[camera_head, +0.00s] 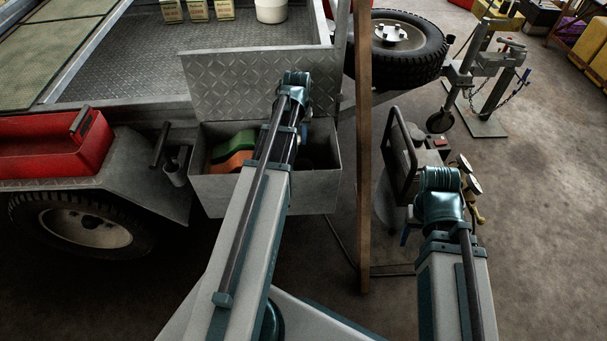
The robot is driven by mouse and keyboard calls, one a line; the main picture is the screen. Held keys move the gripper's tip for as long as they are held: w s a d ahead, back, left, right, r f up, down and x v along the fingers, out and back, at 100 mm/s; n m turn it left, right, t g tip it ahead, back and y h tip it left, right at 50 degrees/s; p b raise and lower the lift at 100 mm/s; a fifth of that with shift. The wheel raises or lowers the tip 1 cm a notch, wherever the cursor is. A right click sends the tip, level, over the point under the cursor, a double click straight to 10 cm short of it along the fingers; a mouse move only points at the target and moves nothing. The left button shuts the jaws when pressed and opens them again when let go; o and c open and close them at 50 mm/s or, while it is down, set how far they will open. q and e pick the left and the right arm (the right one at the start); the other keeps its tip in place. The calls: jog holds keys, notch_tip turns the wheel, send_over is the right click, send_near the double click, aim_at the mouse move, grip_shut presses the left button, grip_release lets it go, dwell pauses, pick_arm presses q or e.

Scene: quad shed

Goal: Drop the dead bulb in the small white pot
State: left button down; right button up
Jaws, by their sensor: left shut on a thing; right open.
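A white pot (271,10) stands on the trailer bed at the top of the head view, its top cut off by the frame. My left gripper (302,132) is over the open metal box on the trailer's side, below and apart from the pot. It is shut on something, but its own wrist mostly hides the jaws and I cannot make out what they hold. I cannot pick out the dead bulb. My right gripper (441,190) is open, low at the right in front of a dark machine; its fingertips are mostly hidden.
The metal box (208,197) holds green and orange things. Its raised lid (215,85) stands between it and the trailer bed. A wooden post (364,150) rises between my arms. A red tray (50,150) and a grey cup (174,173) are at the left.

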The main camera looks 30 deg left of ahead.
aim_at(298, 145)
pick_arm(q)
notch_tip(298, 145, down, 5)
jog(key=b, duration=0.4)
jog(key=shift+f+b, duration=0.15)
jog(key=shift+b, duration=0.15)
jog(key=c, duration=0.6)
grip_release()
jog(key=shift+o, duration=0.2)
notch_tip(298, 145, up, 14)
jog(key=s+p, duration=0.1)
jog(key=p, duration=1.2)
jog(key=shift+s+d+p, duration=0.3)
jog(key=shift+d+p, duration=0.05)
jog(key=shift+p, duration=0.05)
jog(key=shift+f, duration=0.1)
